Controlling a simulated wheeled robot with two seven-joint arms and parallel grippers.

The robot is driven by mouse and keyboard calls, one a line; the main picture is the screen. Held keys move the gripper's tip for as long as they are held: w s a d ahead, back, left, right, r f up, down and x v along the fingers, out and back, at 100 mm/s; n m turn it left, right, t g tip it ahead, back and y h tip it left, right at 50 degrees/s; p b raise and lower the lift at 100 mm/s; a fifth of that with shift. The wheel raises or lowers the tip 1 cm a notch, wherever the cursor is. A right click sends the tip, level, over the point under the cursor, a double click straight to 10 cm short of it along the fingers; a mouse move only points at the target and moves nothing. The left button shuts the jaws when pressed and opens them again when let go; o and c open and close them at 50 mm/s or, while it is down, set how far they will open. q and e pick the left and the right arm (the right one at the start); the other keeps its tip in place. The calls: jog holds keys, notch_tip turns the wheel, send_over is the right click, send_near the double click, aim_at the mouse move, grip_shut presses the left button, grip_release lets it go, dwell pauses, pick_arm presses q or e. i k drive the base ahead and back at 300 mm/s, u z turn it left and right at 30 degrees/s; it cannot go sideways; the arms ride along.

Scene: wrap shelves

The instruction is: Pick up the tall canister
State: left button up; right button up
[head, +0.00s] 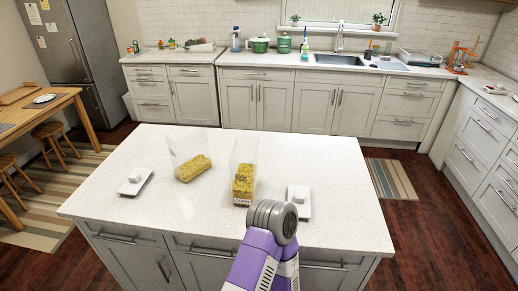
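A tall clear canister (243,150) with yellow contents and a label low on its front stands on the white-topped island. To its left is a second clear container (188,150), also with yellow contents in its lower part. A white lid-like piece (134,183) lies on the counter at the left, and another white lid-like piece (304,207) lies to the right of the tall canister, partly hidden by my arm. One purple arm of mine with a grey joint reaches up from the bottom, just in front of the island. Neither gripper shows.
The island top (340,165) is clear along its right side and front left. Behind it, across an open floor, is a long counter (270,62) with a sink (338,60), green pots and bottles. A wooden table (50,107) with stools stands at the left.

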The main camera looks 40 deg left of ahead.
aim_at(188, 145)
jog(key=z, duration=1.5)
jog(key=k, duration=1.65)
jog(key=u, duration=1.3)
